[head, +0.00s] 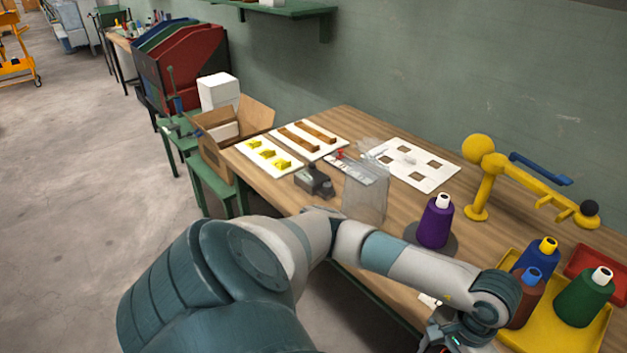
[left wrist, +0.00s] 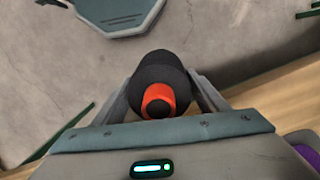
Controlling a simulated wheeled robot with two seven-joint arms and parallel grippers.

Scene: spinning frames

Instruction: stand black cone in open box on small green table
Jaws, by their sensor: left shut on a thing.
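The black cone (left wrist: 160,72), with an orange-red tip, is between the fingers of my left gripper (left wrist: 160,90) in the left wrist view. The gripper is shut on it, and grey floor shows beyond. In the head view my left gripper (head: 455,335) is at the lower right by the workbench's front edge; the cone cannot be made out there. The open cardboard box (head: 212,150) stands on the small green table (head: 212,188) at the bench's far left end, well away from the gripper. A white block is inside it. My right gripper is not in view.
The wooden workbench (head: 400,215) carries a purple cone (head: 435,222), a yellow tray (head: 565,335) with several cones, a yellow stand (head: 485,180), white boards (head: 415,165) and a clear bag (head: 365,195). A white box (head: 218,90) stands behind the cardboard box.

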